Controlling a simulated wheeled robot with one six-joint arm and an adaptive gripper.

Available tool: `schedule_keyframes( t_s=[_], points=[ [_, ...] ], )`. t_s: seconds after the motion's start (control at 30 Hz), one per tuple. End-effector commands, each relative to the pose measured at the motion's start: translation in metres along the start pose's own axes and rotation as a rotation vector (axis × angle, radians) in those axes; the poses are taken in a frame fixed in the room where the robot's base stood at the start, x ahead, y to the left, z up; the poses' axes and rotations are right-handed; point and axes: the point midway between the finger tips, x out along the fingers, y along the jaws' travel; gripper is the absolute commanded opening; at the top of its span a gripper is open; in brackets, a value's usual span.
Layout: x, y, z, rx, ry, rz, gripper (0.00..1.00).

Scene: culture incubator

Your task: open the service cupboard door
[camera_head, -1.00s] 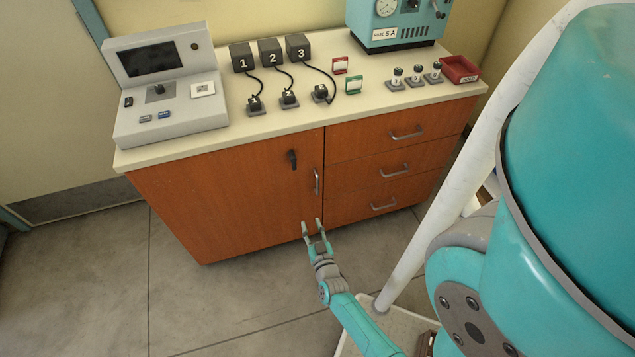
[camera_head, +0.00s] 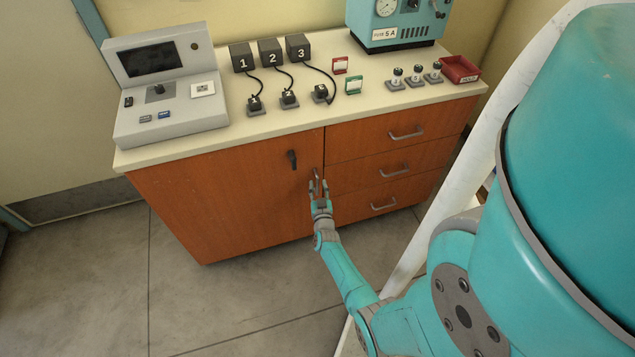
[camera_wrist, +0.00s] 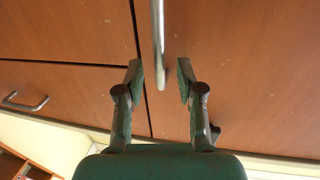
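The service cupboard door (camera_head: 225,200) is a brown wooden panel on the left of the cabinet, and it sits closed. Its vertical metal handle (camera_head: 316,174) is near the door's right edge. A black latch lever (camera_head: 292,159) is left of the handle. My gripper (camera_head: 318,183) is at the handle. In the wrist view my gripper (camera_wrist: 159,80) is open, with one finger on each side of the handle (camera_wrist: 158,40). Gaps show between both fingers and the handle there.
Drawers with horizontal handles (camera_head: 394,171) are right of the door. The worktop (camera_head: 215,145) above carries a console (camera_head: 165,85), numbered boxes (camera_head: 270,52), a teal machine (camera_head: 395,25) and a red bin (camera_head: 459,69). The floor (camera_head: 230,300) before the door is clear apart from my arm.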

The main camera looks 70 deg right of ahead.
Motion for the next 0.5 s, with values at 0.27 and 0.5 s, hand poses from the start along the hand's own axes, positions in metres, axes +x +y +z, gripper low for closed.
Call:
schedule_keyframes(
  t_s=[0.27, 0.5],
  points=[
    [0.023, 0.000, 0.000, 0.000, 0.000, 0.001, 0.37],
    [0.025, 0.000, 0.000, 0.001, 0.000, 0.000, 0.37]
  ],
)
